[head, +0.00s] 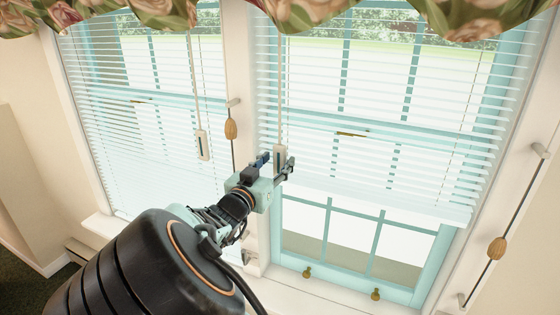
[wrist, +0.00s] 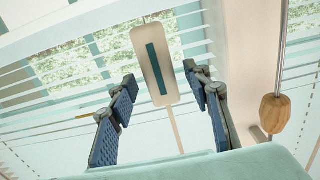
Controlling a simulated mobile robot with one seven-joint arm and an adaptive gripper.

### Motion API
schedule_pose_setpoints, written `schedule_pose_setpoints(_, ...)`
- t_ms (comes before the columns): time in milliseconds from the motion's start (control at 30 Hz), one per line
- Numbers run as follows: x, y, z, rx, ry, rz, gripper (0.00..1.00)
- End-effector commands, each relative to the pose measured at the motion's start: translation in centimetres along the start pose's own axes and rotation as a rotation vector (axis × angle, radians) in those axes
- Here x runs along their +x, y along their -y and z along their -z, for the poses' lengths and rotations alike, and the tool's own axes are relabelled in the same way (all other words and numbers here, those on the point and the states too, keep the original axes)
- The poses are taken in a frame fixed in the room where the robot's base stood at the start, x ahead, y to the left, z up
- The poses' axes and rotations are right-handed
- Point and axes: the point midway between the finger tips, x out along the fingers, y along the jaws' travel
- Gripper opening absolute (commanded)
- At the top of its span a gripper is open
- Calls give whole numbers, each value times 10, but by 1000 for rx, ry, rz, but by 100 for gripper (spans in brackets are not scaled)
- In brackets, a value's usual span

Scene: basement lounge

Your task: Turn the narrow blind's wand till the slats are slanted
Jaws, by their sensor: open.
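Two white slatted blinds hang side by side, the left blind (head: 100,90) looking narrower in the head view than the right blind (head: 390,100). Outdoors shows through gaps between the slats of both. A pale wand with a teal-striped handle (head: 202,145) hangs at the left blind's right side. A matching wand handle (head: 279,156) hangs at the right blind's left edge. My gripper (head: 278,164) is open around this second handle. In the wrist view, the handle (wrist: 155,65) lies between the spread blue-padded fingers (wrist: 159,76), with clear space on both sides.
A wooden knob (head: 231,128) on a thin rod stands on the post between the windows. Another wooden knob (head: 497,247) is at the far right. The right blind ends above the sill (head: 330,298), where two small brass knobs show. A floral valance (head: 330,15) hangs above.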

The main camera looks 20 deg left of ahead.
Motion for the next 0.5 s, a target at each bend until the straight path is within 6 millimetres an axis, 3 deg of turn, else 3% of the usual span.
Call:
schedule_pose_setpoints(267, 1, 0, 0, 0, 0, 0, 45)
schedule_pose_setpoints(500, 1, 0, 0, 0, 0, 0, 18)
